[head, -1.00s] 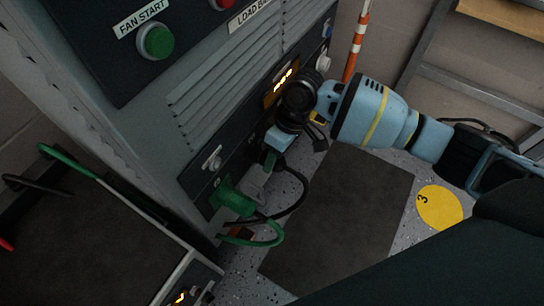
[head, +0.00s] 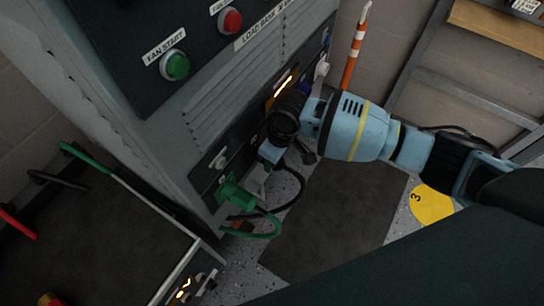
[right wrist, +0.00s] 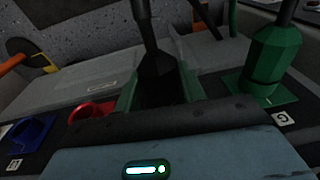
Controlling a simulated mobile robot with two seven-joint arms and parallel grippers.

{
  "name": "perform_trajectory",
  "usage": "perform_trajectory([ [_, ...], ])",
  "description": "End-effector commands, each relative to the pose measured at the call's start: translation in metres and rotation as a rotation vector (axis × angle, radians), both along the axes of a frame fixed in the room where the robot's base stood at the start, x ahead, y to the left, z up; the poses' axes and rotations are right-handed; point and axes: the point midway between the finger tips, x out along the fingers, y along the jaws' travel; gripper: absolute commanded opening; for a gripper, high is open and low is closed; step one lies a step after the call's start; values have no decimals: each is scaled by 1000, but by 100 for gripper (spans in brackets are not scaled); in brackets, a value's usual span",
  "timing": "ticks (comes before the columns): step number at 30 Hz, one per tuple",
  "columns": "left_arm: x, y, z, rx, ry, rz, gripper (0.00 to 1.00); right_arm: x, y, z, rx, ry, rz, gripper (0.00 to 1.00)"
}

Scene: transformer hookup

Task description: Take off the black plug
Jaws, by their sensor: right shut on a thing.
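The black plug (right wrist: 158,72) stands upright in the right wrist view, with its black cable running up from it. In the head view my right gripper (head: 266,164) reaches down to the lower cabinet panel (head: 212,170) and largely hides the plug. The black cable (head: 300,187) loops out below. Whether the plug is still seated in its socket cannot be told. My left gripper is not in view.
A green plug (head: 236,192) with a green cable sits beside the gripper; it also shows in the right wrist view (right wrist: 268,62). Red (right wrist: 92,110) and blue (right wrist: 30,134) sockets are on the other side. An orange-and-white pole (head: 354,50) stands behind.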

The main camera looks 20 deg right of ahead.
Motion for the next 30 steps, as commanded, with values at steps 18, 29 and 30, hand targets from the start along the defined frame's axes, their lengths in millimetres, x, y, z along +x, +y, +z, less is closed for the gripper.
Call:
perform_trajectory([
  [18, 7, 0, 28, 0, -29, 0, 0, -1, 2, 2, -127, -100, 0, 13],
  [29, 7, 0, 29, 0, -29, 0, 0, -2, 2, 1, -134, -106, 1, 13],
  [30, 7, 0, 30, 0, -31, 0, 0, -2, 3, 2, -141, -110, 1, 13],
])
